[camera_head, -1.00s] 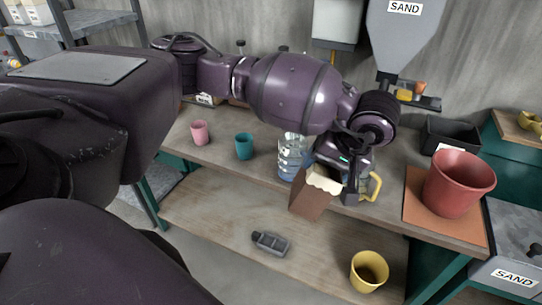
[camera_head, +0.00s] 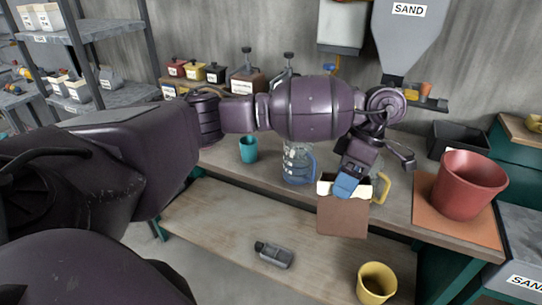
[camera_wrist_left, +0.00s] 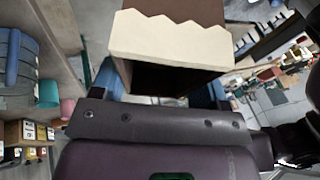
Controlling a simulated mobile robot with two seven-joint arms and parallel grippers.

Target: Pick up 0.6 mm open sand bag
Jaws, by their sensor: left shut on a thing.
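A brown open bag (camera_head: 342,217) with a cream, jagged-cut top hangs at the front edge of the workbench in the head view, roughly upright. No size label on it is readable. My left gripper (camera_head: 347,186) comes down from above and is shut on the bag at its top edge, with a blue finger showing. In the left wrist view the bag (camera_wrist_left: 170,42) fills the top middle, with its dark opening towards the camera and blue finger parts at both sides. My right gripper is in neither view.
A clear jug with a blue handle (camera_head: 297,163) stands left of the bag. A yellow-handled vessel (camera_head: 383,188) is close on its right, partly hidden. A teal cup (camera_head: 248,149) and red bucket (camera_head: 467,184) are on the bench; a yellow cup (camera_head: 376,283) is on the lower shelf.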

